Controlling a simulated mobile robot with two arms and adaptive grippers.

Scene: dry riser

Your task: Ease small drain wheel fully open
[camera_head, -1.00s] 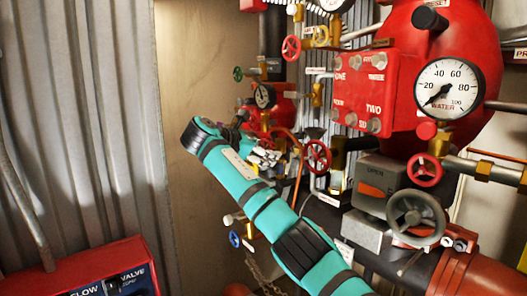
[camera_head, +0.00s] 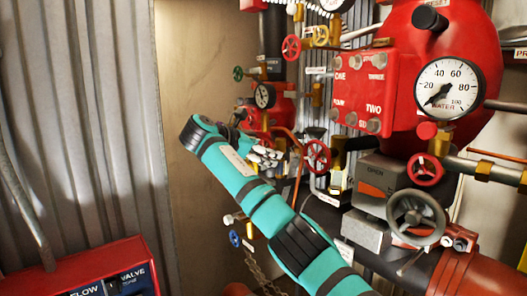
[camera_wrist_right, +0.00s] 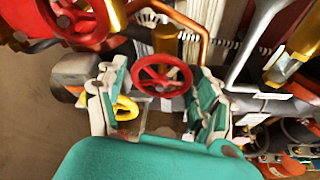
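A small red spoked handwheel (camera_wrist_right: 161,75) sits between the spread fingers of my right gripper (camera_wrist_right: 163,98) in the right wrist view. The fingers are apart, one on each side of the wheel, and I see no clear grip on its rim. In the head view my right gripper (camera_head: 268,157) is partly hidden behind my teal forearm. A small red wheel (camera_head: 318,156) stands just right of it; I cannot tell surely whether it is the same wheel. My left gripper is not in view.
A second red wheel (camera_wrist_right: 80,20) and a yellow wheel (camera_wrist_right: 125,108) are close to the fingers. Pipes, gauges and a grey handwheel (camera_head: 416,217) crowd the right side. A red box (camera_head: 80,272) is at lower left. Bare wall (camera_head: 190,60) lies left of the pipes.

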